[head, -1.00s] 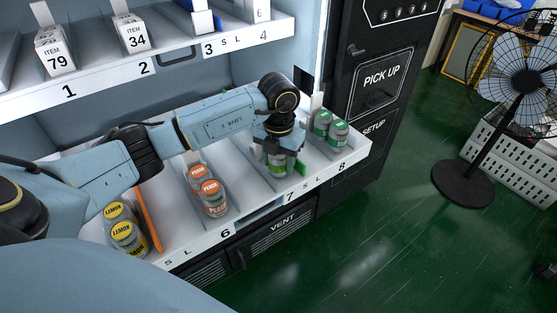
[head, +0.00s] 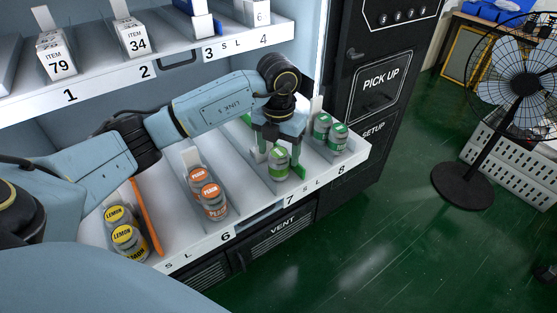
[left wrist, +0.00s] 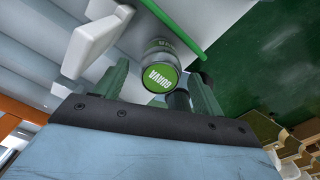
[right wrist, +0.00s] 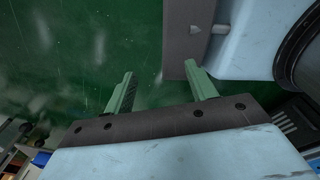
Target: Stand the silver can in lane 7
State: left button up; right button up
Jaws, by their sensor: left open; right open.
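The silver can (head: 278,163) with a green top and label stands upright near the front of lane 7, close to the number 7 label (head: 290,199). My left gripper (head: 279,152) is open over it, with one finger on either side. In the left wrist view the can's round green top (left wrist: 160,77) shows just beyond the open fingers. Whether a finger touches it I cannot tell. My right gripper (right wrist: 159,72) is open and empty over the green floor; it does not show in the head view.
Two green-topped cans (head: 337,137) stand in lane 8, right of the gripper. Orange peach cans (head: 212,202) stand in lane 6, and yellow lemon cans (head: 125,240) stand further left beside an orange divider (head: 147,217). The upper shelf (head: 180,72) holds boxes above my arm.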

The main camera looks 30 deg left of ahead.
pick_arm(q)
notch_tip(320, 180, up, 7)
jog(key=shift+r, duration=0.1)
dwell(0.3)
